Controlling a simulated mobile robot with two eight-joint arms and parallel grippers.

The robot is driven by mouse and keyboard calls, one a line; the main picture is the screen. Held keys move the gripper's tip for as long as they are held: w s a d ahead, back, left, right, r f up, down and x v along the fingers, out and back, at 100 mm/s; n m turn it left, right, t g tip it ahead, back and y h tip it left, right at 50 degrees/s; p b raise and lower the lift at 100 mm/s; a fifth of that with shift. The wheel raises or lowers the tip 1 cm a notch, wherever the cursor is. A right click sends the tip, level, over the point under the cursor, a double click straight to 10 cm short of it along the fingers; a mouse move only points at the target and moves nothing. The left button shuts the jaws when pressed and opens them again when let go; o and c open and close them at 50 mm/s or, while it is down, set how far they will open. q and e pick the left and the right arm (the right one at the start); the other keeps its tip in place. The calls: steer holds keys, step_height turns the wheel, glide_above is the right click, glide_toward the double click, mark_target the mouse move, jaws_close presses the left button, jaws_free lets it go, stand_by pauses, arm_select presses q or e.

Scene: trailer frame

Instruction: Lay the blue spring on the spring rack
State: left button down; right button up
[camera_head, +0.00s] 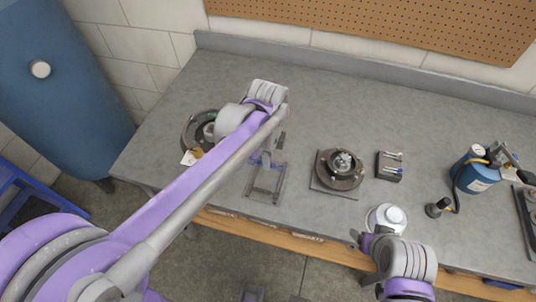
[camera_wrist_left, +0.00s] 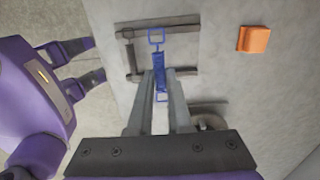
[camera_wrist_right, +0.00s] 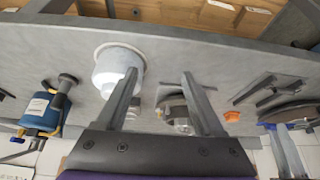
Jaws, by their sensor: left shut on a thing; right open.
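The blue spring (camera_wrist_left: 160,58) is a coil with a rectangular loop at each end. My left gripper (camera_wrist_left: 161,72) is shut on its middle. The spring rack (camera_wrist_left: 127,34), a dark frame with bars, lies on the workbench beneath it, also seen in the head view (camera_head: 264,193). The spring shows over the rack lengthwise, one loop near a rack bar; I cannot tell whether it touches. In the head view the left arm covers part of the spring. My right gripper (camera_wrist_right: 160,74) is open and empty near the bench's front edge, beside a white round container (camera_wrist_right: 113,70).
A hub on a plate (camera_head: 340,172) stands right of the rack, with a small dark holder (camera_head: 390,166) beyond. A blue canister (camera_head: 474,172) stands farther right. An orange block (camera_wrist_left: 254,40) lies on the bench. The back of the grey bench (camera_head: 340,80) is clear.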

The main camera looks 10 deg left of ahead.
arm_select(q)
steer(key=shift+d+f, duration=0.15)
steer(key=shift+d, duration=0.1)
steer(key=shift+a+f+b, duration=0.15)
steer(key=shift+f+b, duration=0.35)
steer(key=shift+f, duration=0.3)
steer(key=shift+f+b, duration=1.05)
steer(key=shift+f, duration=0.6)
steer(key=shift+f+b, duration=0.45)
steer(key=shift+f, duration=0.3)
stand_by(0.5)
steer(key=c, duration=0.8)
jaws_free()
steer(key=shift+c, duration=1.4)
steer(key=shift+r, duration=0.15)
